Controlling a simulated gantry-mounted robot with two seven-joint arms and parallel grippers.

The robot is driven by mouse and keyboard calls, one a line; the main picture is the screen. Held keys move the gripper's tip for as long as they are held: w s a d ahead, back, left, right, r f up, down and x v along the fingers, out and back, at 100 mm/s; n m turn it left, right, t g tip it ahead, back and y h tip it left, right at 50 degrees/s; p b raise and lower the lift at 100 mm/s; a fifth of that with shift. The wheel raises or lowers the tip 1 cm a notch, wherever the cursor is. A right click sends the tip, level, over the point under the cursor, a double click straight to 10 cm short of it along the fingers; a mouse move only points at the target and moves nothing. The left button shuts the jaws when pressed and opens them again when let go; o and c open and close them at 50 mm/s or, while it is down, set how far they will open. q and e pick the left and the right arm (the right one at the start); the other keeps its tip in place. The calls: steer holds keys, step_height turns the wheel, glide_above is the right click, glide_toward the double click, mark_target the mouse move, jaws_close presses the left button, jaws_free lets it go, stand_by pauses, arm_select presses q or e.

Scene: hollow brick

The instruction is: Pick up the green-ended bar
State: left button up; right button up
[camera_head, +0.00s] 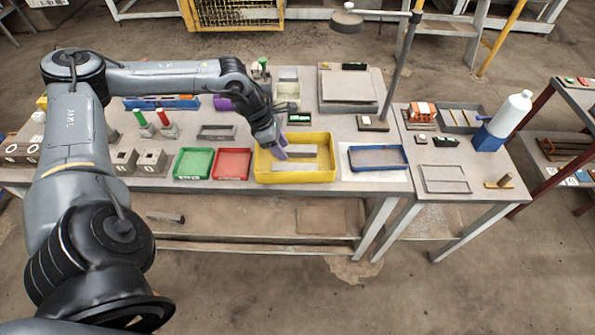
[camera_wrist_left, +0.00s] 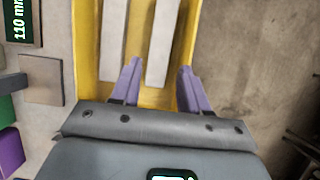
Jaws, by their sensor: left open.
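The yellow tray (camera_head: 331,177) on the bench holds two pale grey bars, a rear bar (camera_head: 304,150) and a front bar (camera_head: 290,167). Two pale bars, one left (camera_wrist_left: 114,40) and one right (camera_wrist_left: 161,45), also show in the left wrist view; I see no green end on either. A green-topped upright piece (camera_head: 140,119) stands at the left of the bench. My left gripper (camera_head: 281,153) points down at the tray with purple fingers. In the left wrist view my left gripper (camera_wrist_left: 158,78) is open, with the right bar's near end between its fingers. My right gripper is out of view.
A green tray (camera_head: 193,177) and a red tray (camera_head: 233,178) lie left of the yellow one; a blue tray (camera_head: 378,170) lies right. A lamp post (camera_head: 398,65) stands behind. A white bottle (camera_head: 512,113) stands on the right table.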

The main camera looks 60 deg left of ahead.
mark_target(295, 167)
arm_select(q)
steer(key=shift+x, duration=4.7)
jaws_close()
